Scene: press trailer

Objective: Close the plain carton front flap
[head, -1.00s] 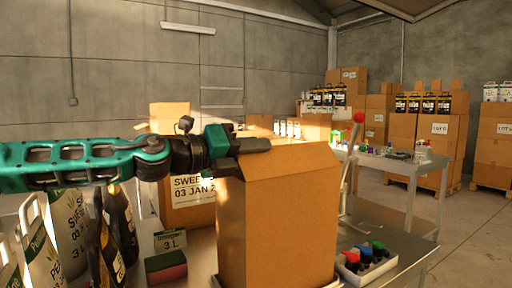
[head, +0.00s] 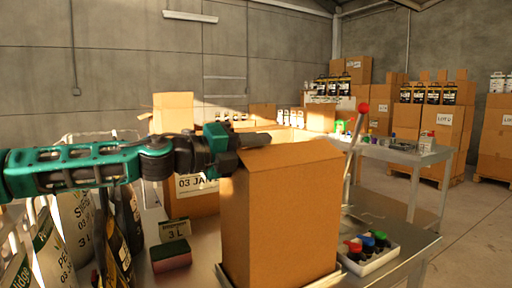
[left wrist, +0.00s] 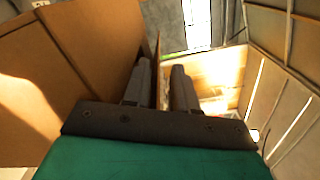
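The plain carton (head: 280,225) stands upright at the front of the bench in the head view. Its front flap (head: 292,154) slopes at the top edge facing me; the opening behind it is hidden. My left gripper (head: 256,139) is at the carton's top left corner, pointing right. In the left wrist view, my left gripper (left wrist: 160,82) has its two fingers apart, with a thin cardboard edge (left wrist: 157,60) between them. A gap shows beside that edge; contact is unclear. My right gripper is in neither view.
A sponge (head: 171,257) lies left of the plain carton. A tray of coloured knobs (head: 370,250) and a red-topped lever (head: 357,140) are to its right.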

